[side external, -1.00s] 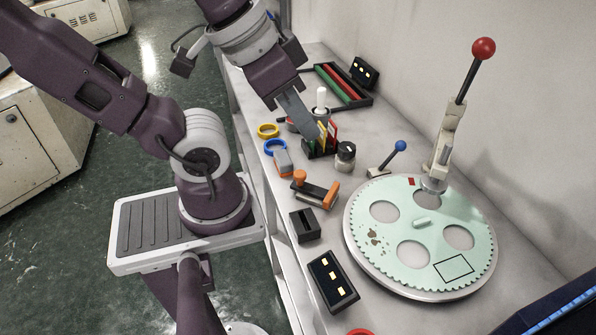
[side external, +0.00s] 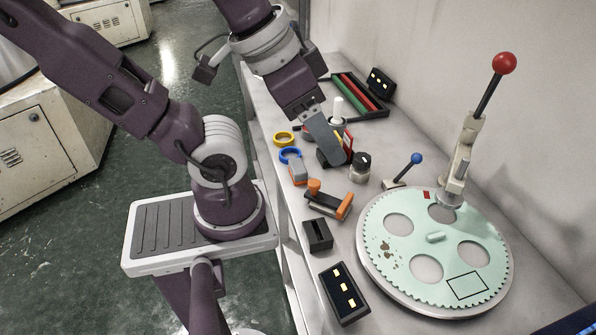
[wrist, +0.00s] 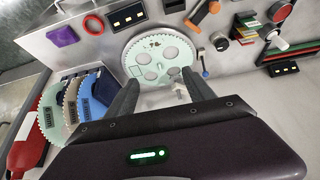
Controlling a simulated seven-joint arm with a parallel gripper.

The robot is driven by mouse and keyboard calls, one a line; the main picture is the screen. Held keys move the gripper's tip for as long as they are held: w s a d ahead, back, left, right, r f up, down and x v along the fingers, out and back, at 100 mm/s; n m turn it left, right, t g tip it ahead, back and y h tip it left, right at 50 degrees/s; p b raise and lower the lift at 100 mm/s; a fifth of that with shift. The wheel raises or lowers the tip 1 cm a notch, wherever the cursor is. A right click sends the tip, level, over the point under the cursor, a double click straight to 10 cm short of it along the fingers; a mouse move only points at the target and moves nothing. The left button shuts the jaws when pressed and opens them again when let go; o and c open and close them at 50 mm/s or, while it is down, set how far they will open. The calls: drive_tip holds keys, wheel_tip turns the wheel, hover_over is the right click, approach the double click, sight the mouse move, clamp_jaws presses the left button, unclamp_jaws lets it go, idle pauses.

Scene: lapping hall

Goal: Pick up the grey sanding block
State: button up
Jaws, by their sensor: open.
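The grey sanding block (side external: 297,171), a small grey block with an orange lower part, lies on the bench in the side view, just below a blue ring. I cannot pick it out in the wrist view. My gripper (side external: 331,158) hangs up and to the right of it in the side view, in front of the card rack, apart from the block. In the wrist view my gripper (wrist: 162,78) is open, with nothing between its two fingers.
A green toothed disc (side external: 435,238) with a red-knobbed lever (side external: 504,64) fills the bench's right. An orange-handled tool (side external: 330,203), black slotted block (side external: 318,236), black knob (side external: 361,165) and yellow ring (side external: 284,138) lie around. Coloured discs (wrist: 75,105) stand left in the wrist view.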

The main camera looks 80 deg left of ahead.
drive_tip(key=w+a+f+m+y, duration=0.35)
drive_tip(key=w+a, duration=0.45)
drive_tip(key=a, duration=0.5)
drive_tip(key=w+a+f+m+y, duration=0.2)
drive_tip(key=w+a+f+m, duration=0.25)
drive_tip(key=w+a, duration=0.6)
drive_tip(key=m+g+h, duration=0.6)
drive_tip(key=m, duration=0.4)
hover_over(298, 165)
drive_tip(key=d, duration=0.1)
drive_tip(key=shift+y, duration=0.25)
drive_tip(key=f, duration=1.7)
drive_tip(key=shift+s+d+f, duration=0.1)
drive_tip(key=shift+s+f, duration=0.1)
drive_tip(key=shift+f, duration=0.05)
drive_tip(key=f, duration=0.4)
drive_tip(key=a+f, duration=0.1)
drive_tip(key=f, duration=0.1)
drive_tip(key=shift+w+f, duration=0.15)
drive_tip(key=shift+f, duration=0.25)
clamp_jaws()
